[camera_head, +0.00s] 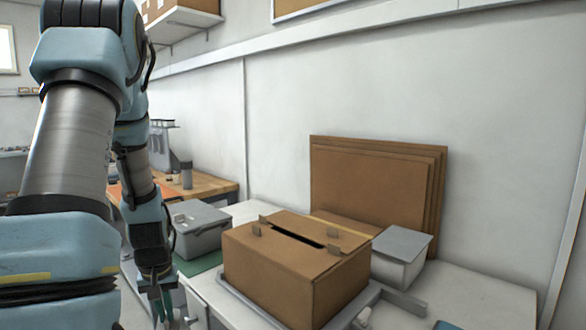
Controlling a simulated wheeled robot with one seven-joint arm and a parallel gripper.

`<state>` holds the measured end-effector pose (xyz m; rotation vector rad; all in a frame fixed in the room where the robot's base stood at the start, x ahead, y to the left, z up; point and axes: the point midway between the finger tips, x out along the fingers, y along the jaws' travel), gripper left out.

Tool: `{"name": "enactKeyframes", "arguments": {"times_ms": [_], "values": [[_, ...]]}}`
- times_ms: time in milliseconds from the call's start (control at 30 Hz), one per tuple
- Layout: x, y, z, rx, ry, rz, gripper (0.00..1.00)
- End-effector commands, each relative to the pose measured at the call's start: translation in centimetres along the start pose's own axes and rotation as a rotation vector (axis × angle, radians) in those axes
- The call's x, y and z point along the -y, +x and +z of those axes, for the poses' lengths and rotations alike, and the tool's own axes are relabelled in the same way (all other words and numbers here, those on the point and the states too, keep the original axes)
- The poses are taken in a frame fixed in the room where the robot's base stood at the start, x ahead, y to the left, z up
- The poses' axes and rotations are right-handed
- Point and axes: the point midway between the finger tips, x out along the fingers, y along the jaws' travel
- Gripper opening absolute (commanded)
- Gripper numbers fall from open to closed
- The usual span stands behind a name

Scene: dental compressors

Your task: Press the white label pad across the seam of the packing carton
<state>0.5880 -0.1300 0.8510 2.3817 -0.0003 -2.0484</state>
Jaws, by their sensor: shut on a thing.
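The brown packing carton (285,276) stands on the bench in the lower middle. Its top has a dark open slot along the seam, with small upright tabs at the edges. My gripper (163,308) hangs at the lower left, pointing down, left of the carton and apart from it. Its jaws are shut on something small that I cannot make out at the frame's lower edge. I cannot clearly identify the white label pad.
The carton sits on a grey tray-like base (365,299). A grey lidded box (196,230) stands behind left, and a white box with a grey lid (401,255) behind right. Flat cardboard sheets (370,185) lean on the wall. The white bench (480,295) is mostly clear at right.

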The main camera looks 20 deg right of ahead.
Motion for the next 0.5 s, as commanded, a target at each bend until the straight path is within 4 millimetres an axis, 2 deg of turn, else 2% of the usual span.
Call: {"name": "enactKeyframes", "arguments": {"times_ms": [33, 100, 300, 500], "values": [[0.0, -3.0, -0.5, 0.0, 0.0, 0.0, 0.0], [0.0, -4.8, -0.7, 0.0, 0.0, 0.0, 0.0], [0.0, -8.5, -1.3, 0.0, 0.0, 0.0, 0.0], [0.0, -11.1, -1.7, 0.0, 0.0, 0.0, 0.0]]}}
